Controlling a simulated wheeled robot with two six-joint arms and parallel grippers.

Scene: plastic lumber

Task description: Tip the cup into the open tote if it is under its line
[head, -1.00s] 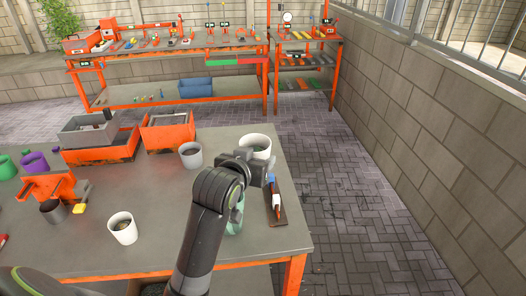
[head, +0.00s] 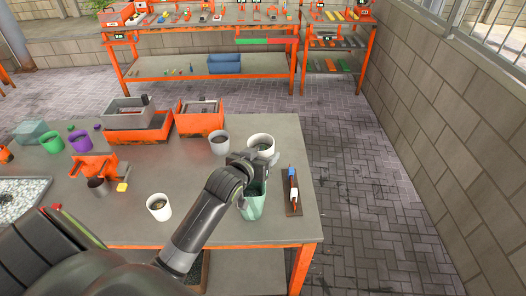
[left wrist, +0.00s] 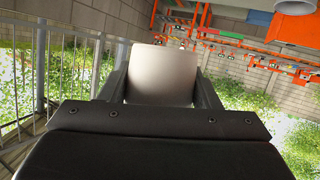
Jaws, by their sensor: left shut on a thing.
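My left gripper (head: 250,158) is shut on a white cup (head: 262,144), held above the right part of the grey table (head: 190,183). The cup looks close to upright, with something dark inside; I cannot make out its line or level. In the left wrist view the pale cup (left wrist: 162,75) fills the space between the fingers (left wrist: 160,95). A grey open tote (head: 126,118) and an orange open tote (head: 200,124) stand at the table's back, left of the cup. My right gripper is not in view.
A teal container (head: 253,203) stands below the gripper, partly hidden. A grey cup (head: 219,144), another white cup (head: 159,207), an orange holder (head: 95,168) and a purple cup (head: 80,141) stand on the table.

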